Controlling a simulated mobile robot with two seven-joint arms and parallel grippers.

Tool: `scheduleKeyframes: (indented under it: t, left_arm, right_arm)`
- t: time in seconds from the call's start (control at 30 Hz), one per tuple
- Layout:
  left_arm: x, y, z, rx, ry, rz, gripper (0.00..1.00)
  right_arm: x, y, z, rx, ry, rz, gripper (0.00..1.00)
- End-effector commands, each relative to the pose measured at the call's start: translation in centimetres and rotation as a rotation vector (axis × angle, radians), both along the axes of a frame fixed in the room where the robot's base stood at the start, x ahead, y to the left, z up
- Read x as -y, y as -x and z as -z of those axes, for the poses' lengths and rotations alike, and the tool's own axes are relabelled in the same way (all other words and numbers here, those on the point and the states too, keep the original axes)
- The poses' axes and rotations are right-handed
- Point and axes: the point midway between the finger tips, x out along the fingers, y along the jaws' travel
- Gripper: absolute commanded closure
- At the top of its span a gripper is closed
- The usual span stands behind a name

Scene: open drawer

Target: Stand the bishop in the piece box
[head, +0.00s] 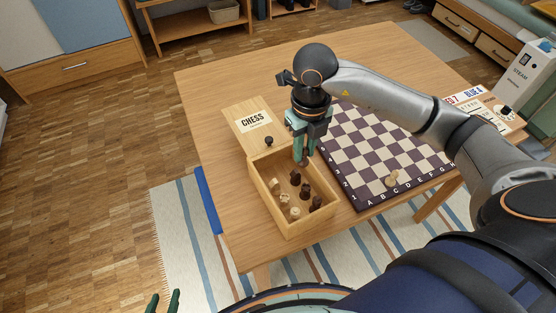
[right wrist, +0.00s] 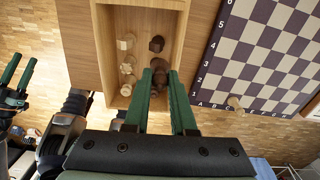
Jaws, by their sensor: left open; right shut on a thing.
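The open piece box (head: 325,215) is a wooden box holding several light and dark chess pieces; it also shows in the right wrist view (right wrist: 107,60). My right gripper (head: 301,150) points down over the box's far end. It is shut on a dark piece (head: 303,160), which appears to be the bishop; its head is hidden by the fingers. In the right wrist view the dark piece shows between my right fingertips (right wrist: 160,72). I cannot tell whether its base touches the box floor. My left gripper (head: 163,302) is open and empty at the bottom left, away from the table.
A score sheet (head: 470,100) lies at the far right.

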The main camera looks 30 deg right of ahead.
Motion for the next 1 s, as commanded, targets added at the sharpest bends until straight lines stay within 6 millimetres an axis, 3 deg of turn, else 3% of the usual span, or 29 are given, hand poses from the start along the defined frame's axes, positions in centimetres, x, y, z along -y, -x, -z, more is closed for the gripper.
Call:
scheduleKeyframes:
  t: [0.1, 0.37, 0.6, 0.8, 1.0]
  left_arm:
    - [-0.1, 0.1, -0.1, -0.002, -0.001, -0.001, 0.50]
    - [-0.1, 0.2, 0.2, -0.007, -0.002, -0.002, 0.50]
    - [-0.1, 0.2, 0.3, -0.009, -0.003, -0.002, 0.50]
    - [-0.1, 0.3, 0.0, -0.010, -0.003, -0.003, 0.50]
    - [-0.1, 0.3, 0.0, -0.010, -0.002, -0.002, 0.50]
  right_arm:
    - [-1.6, -2.2, 1.5, -0.004, -0.003, 0.000, 1.00]
    - [-3.2, -5.0, 5.6, 0.000, -0.001, 0.001, 1.00]
    - [-3.8, -5.8, 6.9, 0.000, -0.001, -0.001, 1.00]
    - [-3.7, -5.8, 9.6, -0.002, 0.000, 0.000, 1.00]
    - [-3.7, -5.8, 9.9, 0.001, 0.000, -0.001, 1.00]
